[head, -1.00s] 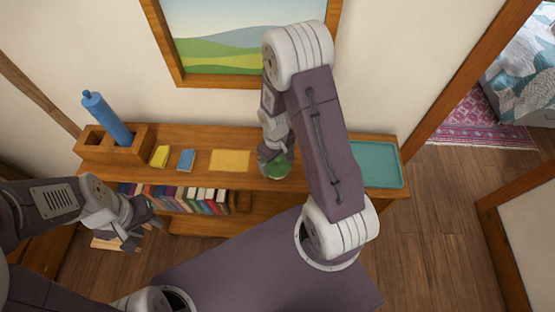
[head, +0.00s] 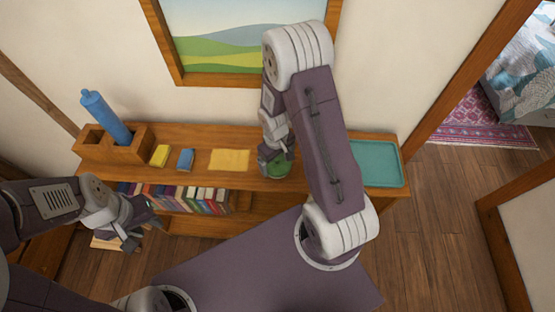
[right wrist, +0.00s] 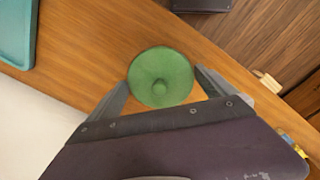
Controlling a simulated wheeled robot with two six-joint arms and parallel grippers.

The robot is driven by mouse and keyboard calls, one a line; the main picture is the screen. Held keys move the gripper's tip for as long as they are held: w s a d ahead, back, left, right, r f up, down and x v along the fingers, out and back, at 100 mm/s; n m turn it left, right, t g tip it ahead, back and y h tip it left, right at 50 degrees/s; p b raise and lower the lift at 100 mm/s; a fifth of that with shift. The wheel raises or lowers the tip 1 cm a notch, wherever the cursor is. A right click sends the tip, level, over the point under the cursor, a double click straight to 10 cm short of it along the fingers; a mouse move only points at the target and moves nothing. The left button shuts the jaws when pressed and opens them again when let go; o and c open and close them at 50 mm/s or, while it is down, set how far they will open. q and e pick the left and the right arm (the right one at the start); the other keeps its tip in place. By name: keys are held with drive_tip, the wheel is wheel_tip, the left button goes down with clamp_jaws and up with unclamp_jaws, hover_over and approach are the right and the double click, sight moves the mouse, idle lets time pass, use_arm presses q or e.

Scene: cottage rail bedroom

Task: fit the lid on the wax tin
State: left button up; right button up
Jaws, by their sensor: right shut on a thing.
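In the head view the green lid (head: 279,168) shows low over the shelf top, partly behind my right gripper (head: 272,160). I cannot make out a separate wax tin; anything under the lid is hidden. My left gripper (head: 138,228) is in front of the shelf at the left, with its fingers apart and empty.
On the wooden shelf (head: 200,179) stand a caddy (head: 85,146) with a blue bottle (head: 106,117), a yellow block (head: 159,155), a blue block (head: 186,159) and a flat yellow mat (head: 230,160). A teal tray (head: 376,162) lies at the right end. Books (head: 190,199) fill the lower shelf.

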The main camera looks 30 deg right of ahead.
drive_tip(key=shift+f, duration=0.2)
idle(0.5)
drive_tip(key=o, duration=1)
drive_tip(key=shift+c, duration=0.2)
drive_tip(key=r, duration=0.9)
drive_tip(key=shift+s+a+b, duration=0.15)
drive_tip(key=shift+a+b, duration=0.1)
drive_tip(key=shift+b, duration=0.1)
